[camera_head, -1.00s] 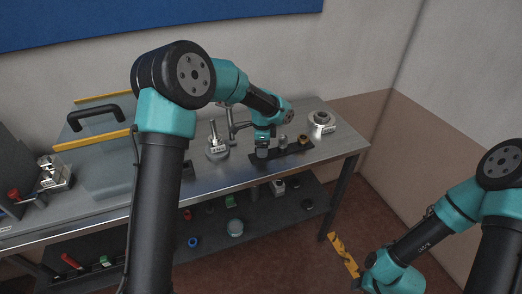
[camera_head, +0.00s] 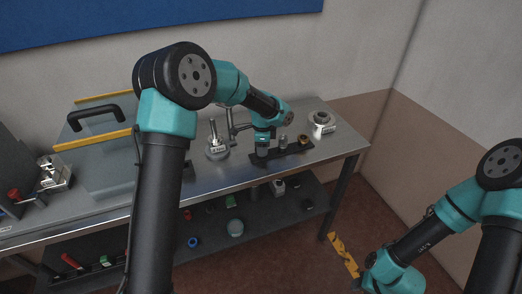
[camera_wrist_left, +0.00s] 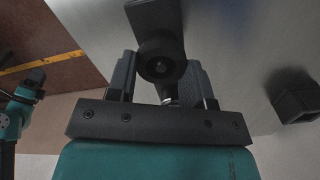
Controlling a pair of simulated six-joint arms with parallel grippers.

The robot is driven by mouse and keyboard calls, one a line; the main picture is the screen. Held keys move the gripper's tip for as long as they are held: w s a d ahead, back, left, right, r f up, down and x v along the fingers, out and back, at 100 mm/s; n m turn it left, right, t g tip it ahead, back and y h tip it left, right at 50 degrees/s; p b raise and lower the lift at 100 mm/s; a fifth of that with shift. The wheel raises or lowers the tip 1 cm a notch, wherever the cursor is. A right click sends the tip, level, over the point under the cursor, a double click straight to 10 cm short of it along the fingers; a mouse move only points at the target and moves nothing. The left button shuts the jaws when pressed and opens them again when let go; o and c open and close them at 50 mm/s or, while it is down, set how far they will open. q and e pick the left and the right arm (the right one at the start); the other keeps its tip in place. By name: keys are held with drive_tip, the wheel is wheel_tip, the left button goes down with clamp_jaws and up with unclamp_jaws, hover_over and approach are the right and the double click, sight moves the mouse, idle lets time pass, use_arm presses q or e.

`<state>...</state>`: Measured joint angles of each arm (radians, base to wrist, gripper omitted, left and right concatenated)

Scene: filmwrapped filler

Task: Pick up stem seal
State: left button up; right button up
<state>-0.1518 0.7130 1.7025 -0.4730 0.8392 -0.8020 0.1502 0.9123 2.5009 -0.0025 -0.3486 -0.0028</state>
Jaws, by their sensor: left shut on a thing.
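My left gripper (camera_head: 262,158) points down at the left end of a dark strip-shaped holder (camera_head: 293,150) on the metal bench. In the left wrist view its jaws (camera_wrist_left: 162,88) are shut on a dark round part with a metallic centre (camera_wrist_left: 160,56), which looks like the stem seal. Part of the holder (camera_wrist_left: 153,14) shows just behind it. I cannot tell whether the part is clear of the holder. A silver part (camera_head: 283,142) and a brass-coloured ring (camera_head: 304,140) stand on the holder to the right.
A labelled metal stand (camera_head: 216,147) is left of the gripper, and a labelled round metal part (camera_head: 321,122) is at the bench's right. A dark square block (camera_wrist_left: 294,98) shows in the wrist view. The lower shelf (camera_head: 262,222) holds several small items.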

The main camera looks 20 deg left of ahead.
use_arm(q)
drive_tip(key=shift+c, duration=1)
drive_tip(key=shift+r, duration=0.5)
wheel_tip(320, 180, up, 3)
drive_tip(key=shift+f, duration=0.2)
drive_tip(key=s+d, duration=0.2)
drive_tip(key=s, duration=0.5)
drive_tip(key=s+d+r, duration=0.1)
drive_tip(key=s+d, duration=0.2)
drive_tip(key=s, duration=0.5)
drive_tip(key=shift+s+r, duration=0.15)
drive_tip(key=shift+r, duration=0.05)
drive_tip(key=shift+a, duration=0.1)
